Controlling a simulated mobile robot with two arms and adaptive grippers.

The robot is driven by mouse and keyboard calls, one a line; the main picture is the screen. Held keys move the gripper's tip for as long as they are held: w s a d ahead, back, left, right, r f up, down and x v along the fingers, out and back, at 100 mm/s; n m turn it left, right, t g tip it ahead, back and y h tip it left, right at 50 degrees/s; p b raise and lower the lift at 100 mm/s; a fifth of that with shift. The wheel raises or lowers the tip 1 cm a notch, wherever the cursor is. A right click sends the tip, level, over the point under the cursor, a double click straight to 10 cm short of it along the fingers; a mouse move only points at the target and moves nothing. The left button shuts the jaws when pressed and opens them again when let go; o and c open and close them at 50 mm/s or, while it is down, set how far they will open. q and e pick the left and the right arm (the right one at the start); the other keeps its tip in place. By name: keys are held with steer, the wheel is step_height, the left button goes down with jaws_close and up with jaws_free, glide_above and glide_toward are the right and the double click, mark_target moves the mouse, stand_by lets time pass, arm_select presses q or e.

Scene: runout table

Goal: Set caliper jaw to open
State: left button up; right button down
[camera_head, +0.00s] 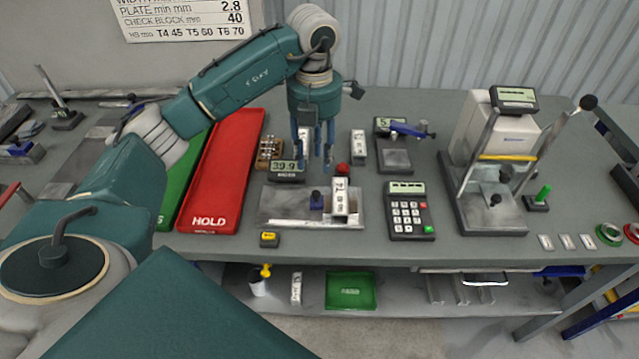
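The bench caliper has a display reading about 39.9 (286,166) behind a flat metal base (278,208). A small dark blue jaw piece (316,200) stands on the base. A pale labelled block (340,200) stands just right of it; I cannot tell whether they touch. My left gripper (314,160) points down above and behind the base, near the display. Its fingers are apart, with no object visibly held. Whether it touches the caliper cannot be told. My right gripper is not in view.
A red HOLD tray (222,175) and a green tray (178,190) lie left. A keypad (410,212) and a second gauge (394,158) stand right. A red button (343,169) is behind the base. A tall lever press (490,200) stands farther right. The front edge has some free room.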

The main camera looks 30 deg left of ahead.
mark_target(315, 193)
arm_select(q)
step_height(315, 193, down, 10)
steer(key=p, duration=0.3)
steer(key=shift+s+d+r, duration=0.1)
steer(key=shift+r, duration=0.15)
steer(key=shift+f, duration=0.5)
steer(key=shift+c, duration=0.2)
jaws_close()
